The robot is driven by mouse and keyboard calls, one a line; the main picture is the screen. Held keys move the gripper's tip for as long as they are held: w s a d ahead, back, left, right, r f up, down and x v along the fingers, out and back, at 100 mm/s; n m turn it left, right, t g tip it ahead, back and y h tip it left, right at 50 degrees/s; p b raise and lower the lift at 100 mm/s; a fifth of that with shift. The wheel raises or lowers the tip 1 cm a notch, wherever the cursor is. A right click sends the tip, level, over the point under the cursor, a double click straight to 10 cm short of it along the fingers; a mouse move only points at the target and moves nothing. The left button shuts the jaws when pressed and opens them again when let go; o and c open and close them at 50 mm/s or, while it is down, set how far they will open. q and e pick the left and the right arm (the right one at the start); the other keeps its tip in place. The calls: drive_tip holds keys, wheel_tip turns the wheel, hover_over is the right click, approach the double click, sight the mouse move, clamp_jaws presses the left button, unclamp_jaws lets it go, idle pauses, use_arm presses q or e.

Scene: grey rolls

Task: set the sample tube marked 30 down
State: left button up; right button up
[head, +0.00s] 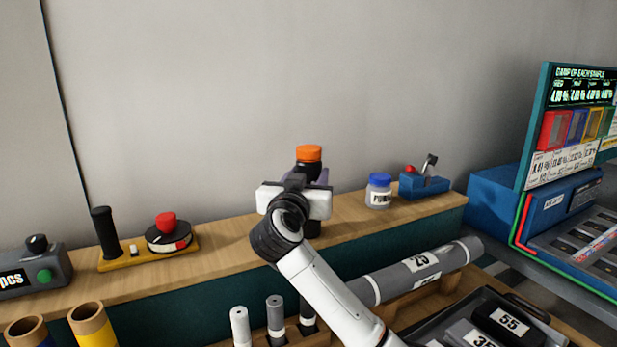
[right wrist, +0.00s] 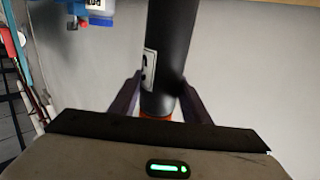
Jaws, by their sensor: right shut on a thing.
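A dark tube (head: 307,166) with an orange cap (head: 308,152) stands about upright at the wooden shelf in the head view. My right gripper (head: 304,180) is shut on it, a little below the cap. In the right wrist view the dark tube (right wrist: 170,45) runs between the two fingers of my right gripper (right wrist: 160,92). A white label on its side is turned edge-on, and its number is unreadable. My left gripper is out of view.
The wooden shelf (head: 232,238) holds a red-knobbed device (head: 168,230) to the left, a blue-lidded jar (head: 379,191) and a blue lever device (head: 424,184) to the right. Below are grey rolls (head: 425,265), upright tubes (head: 275,317) and a black tray (head: 420,331).

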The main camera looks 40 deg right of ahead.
drive_tip(key=o, duration=1.5)
drive_tip(key=shift+f, duration=0.15)
drive_tip(key=shift+o, duration=0.2)
drive_tip(key=shift+s+a, duration=0.15)
drive_tip(key=shift+a, duration=0.1)
drive_tip(key=v, duration=1.1)
drive_tip(key=shift+a, duration=0.2)
drive_tip(key=shift+s, duration=0.15)
